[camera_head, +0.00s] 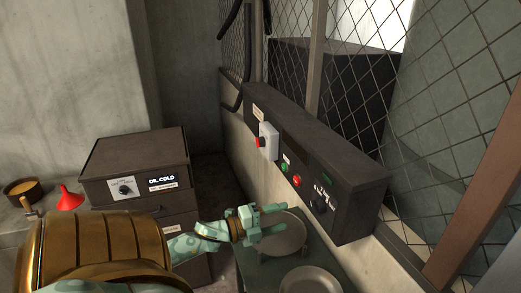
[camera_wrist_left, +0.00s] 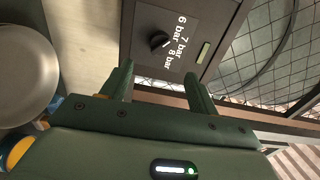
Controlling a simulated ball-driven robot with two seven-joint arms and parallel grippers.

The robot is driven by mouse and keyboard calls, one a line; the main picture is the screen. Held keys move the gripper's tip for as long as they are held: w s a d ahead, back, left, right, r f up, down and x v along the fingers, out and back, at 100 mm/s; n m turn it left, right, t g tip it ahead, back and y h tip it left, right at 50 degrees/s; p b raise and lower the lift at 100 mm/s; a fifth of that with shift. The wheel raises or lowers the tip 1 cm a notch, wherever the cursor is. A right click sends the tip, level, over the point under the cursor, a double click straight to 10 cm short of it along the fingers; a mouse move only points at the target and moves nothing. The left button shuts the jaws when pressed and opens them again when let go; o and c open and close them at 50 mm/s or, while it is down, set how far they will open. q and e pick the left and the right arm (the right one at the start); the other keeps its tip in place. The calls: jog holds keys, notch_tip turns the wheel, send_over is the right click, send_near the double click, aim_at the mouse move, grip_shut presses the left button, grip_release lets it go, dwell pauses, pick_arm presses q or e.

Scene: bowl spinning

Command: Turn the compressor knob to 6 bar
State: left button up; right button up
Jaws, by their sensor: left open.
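The compressor knob (camera_wrist_left: 159,41) is a small black dial on the dark control box (camera_head: 345,190). Beside it, white labels read 6 bar, 7 bar and 8 bar. In the head view the knob (camera_head: 318,206) sits near the box's right end. I cannot tell surely which label it points to. My left gripper (camera_head: 286,217) is open and empty, left of the knob and apart from it. In the left wrist view the two green fingers (camera_wrist_left: 158,74) point toward the knob, with a gap between them. My right gripper is out of view.
Two grey plates (camera_head: 307,281) lie below the box, one near my left gripper. A wire-mesh fence (camera_head: 345,70) stands behind. An OIL COLD cabinet (camera_head: 135,160) is left.

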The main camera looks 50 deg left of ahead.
pick_arm(q)
jog(key=v, duration=0.5)
jog(key=shift+s+a, duration=0.1)
jog(key=shift+s, duration=0.2)
